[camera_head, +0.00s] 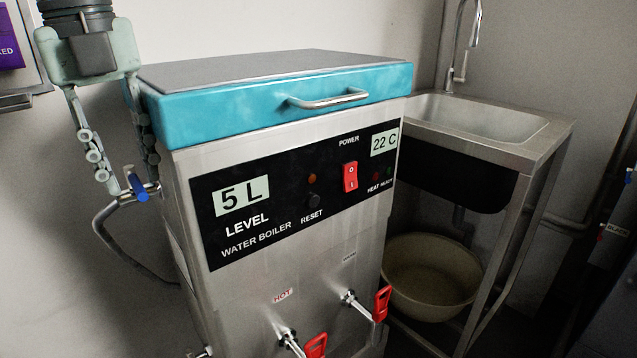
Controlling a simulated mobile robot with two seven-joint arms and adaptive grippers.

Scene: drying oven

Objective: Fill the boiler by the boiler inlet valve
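The water boiler (187,200) is a steel box with a teal lid (270,105). Its level display (241,195) reads 5 L and its temperature display (384,142) reads 22 C. The inlet valve, with a blue handle (138,187), sits on a pipe at the boiler's left side. My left gripper (133,185) points down from the upper left, its fingers apart, with the blue handle between the fingertips in this view. I cannot tell whether either finger touches it. My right gripper is not in view.
A red power switch (350,177) is on the front panel. Two taps with red handles (382,303) stick out below it. A steel sink (480,118) stands to the right, with a round basin (432,278) under it. The wall is close behind the boiler.

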